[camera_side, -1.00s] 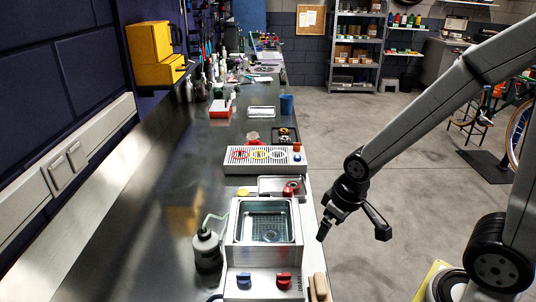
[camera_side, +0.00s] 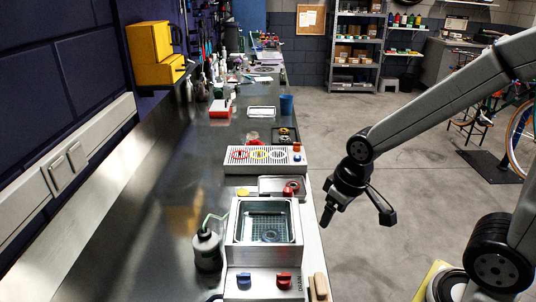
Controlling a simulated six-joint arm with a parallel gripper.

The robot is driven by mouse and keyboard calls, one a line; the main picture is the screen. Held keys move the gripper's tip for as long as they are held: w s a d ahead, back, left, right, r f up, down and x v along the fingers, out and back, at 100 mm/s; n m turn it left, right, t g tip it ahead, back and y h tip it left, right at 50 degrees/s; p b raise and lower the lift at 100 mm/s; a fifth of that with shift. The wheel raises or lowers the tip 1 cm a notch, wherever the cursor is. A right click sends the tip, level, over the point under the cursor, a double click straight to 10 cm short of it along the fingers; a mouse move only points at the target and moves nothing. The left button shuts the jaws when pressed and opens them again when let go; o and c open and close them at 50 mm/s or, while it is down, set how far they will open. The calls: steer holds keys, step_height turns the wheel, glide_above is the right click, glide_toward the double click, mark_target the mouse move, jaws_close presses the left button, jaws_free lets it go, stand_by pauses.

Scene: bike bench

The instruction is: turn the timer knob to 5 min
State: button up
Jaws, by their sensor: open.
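A metal tank unit (camera_side: 264,262) with a basket in its open basin stands at the near end of the bench. Its front panel carries a blue knob (camera_side: 244,280) and a red knob (camera_side: 284,280). I cannot tell which one is the timer knob, and the scale marks are too small to read. My gripper (camera_side: 357,217) is open and empty, with its fingers spread. It hangs to the right of the tank, beyond the bench edge, and is apart from both knobs.
A dark bottle (camera_side: 207,250) with a pale spout stands left of the tank. A tan block (camera_side: 320,286) lies right of the knobs. Behind the tank are a small tray (camera_side: 270,194) and a slotted rack (camera_side: 235,167). The floor right of the bench is clear around the gripper.

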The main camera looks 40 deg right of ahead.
steer(key=w+v, duration=0.1)
steer(key=v, duration=0.4)
steer(key=n+g, duration=0.2)
steer(key=n, duration=0.5)
glide_above(264, 193)
steer(key=shift+h, duration=0.3)
steer(key=f, duration=0.4)
steer(key=shift+s+a+f, duration=0.1)
steer(key=shift+s+a, duration=0.1)
steer(key=shift+f, duration=0.1)
steer(key=shift+w+d+f, duration=0.1)
steer(key=shift+d+f, duration=0.05)
steer(key=shift+f, duration=1.75)
steer(key=shift+w+d+f, duration=0.1)
steer(key=shift+f, duration=1.8)
